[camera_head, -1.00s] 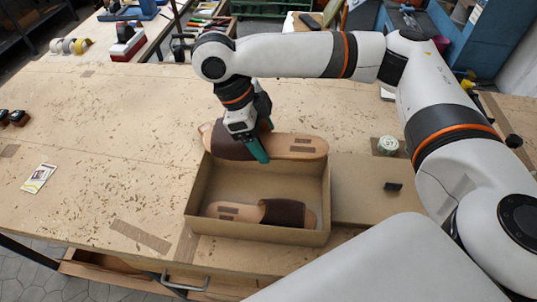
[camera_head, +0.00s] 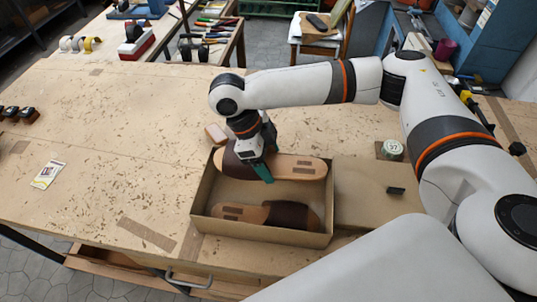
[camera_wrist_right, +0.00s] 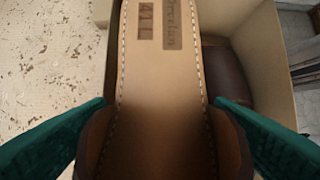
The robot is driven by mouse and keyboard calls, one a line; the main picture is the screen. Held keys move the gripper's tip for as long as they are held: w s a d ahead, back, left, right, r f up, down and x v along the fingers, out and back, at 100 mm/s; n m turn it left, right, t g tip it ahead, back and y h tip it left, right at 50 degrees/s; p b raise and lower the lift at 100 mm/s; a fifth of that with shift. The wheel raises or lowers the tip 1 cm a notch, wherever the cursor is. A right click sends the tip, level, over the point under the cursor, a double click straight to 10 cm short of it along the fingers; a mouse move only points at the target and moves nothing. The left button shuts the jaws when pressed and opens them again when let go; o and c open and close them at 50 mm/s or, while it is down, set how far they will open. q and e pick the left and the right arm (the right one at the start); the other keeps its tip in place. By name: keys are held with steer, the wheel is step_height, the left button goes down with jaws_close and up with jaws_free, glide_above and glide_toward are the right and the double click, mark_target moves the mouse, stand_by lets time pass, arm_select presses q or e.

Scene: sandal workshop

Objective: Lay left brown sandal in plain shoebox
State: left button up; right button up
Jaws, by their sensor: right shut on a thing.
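A brown sandal (camera_head: 303,166) with a tan footbed and dark strap is in my right gripper (camera_head: 262,168). The green fingers are shut on it at the strap. It lies lengthwise over the far half of the open plain shoebox (camera_head: 262,233), low at or within the rim. I cannot tell whether it touches the bottom. A second brown sandal (camera_head: 288,214) lies in the near half, strap to the right. In the right wrist view, the held sandal (camera_wrist_right: 165,90) fills the middle between the fingers (camera_wrist_right: 160,105), with the other sandal's dark strap (camera_wrist_right: 226,75) beside it.
A flat brown board or lid (camera_head: 365,195) lies right of the box, with a small black item (camera_head: 396,190) on it. A pinkish block (camera_head: 216,134) sits behind the box. The table's left side is mostly clear.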

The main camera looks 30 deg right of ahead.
steer(key=shift+f, duration=0.25)
steer(key=o, duration=1.2)
steer(key=shift+r, duration=0.5)
steer(key=b+v, duration=0.2)
steer(key=v, duration=1)
steer(key=shift+r, duration=0.1)
steer(key=shift+s, duration=0.1)
